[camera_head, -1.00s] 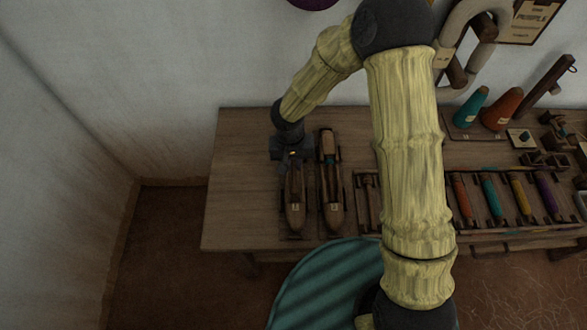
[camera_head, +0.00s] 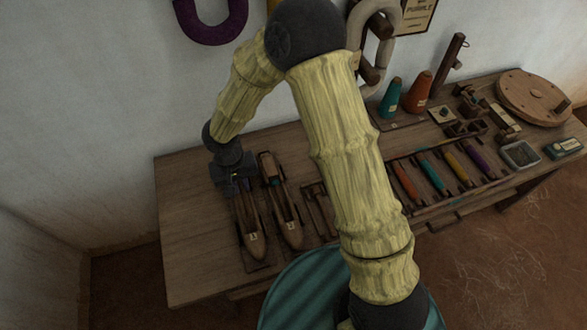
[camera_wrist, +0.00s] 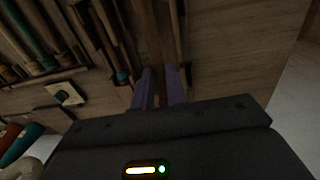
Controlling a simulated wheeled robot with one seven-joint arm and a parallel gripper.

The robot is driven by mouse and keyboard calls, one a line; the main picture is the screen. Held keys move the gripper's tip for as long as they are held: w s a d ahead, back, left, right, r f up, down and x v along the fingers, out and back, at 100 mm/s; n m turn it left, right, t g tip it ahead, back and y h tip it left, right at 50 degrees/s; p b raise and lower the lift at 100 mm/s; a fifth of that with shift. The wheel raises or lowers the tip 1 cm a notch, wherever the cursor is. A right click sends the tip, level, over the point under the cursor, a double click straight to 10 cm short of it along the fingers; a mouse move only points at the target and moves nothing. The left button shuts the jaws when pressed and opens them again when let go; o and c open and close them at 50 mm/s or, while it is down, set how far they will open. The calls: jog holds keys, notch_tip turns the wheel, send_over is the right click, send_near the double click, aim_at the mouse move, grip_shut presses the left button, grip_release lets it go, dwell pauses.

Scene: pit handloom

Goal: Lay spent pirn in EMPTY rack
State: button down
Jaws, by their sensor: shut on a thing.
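Two long wooden shuttles lie side by side at the left of the bench: the left shuttle (camera_head: 252,228) and the right shuttle (camera_head: 284,215), which has a teal bit near its far end. My gripper (camera_head: 236,190) is low over the far end of the left shuttle. In the wrist view my gripper (camera_wrist: 160,72) has its two fingers shut on a slim brown wooden piece, apparently the spent pirn (camera_wrist: 159,55), still within the shuttle's outline. The empty-looking rack (camera_head: 318,212) lies right of the shuttles, partly hidden by my arm.
A rack with orange, teal (camera_head: 432,174), yellow and purple pirns lies right of my arm. Teal and orange cones (camera_head: 418,92), small wooden blocks, a round wooden disc (camera_head: 530,98) and a grey tray (camera_head: 520,155) stand further right. A teal round thing (camera_head: 300,290) is below the bench.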

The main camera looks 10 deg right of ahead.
jog(key=w+d+m, duration=0.1)
jog(key=w+d, duration=0.4)
jog(key=d, duration=0.7)
jog(key=w+d+f+m, duration=0.1)
jog(key=w+d, duration=0.4)
jog(key=d, duration=0.8)
jog(key=shift+f+m, duration=0.25)
jog(key=shift+m, duration=0.05)
jog(key=shift+w+a, duration=0.1)
jog(key=shift+a, duration=0.05)
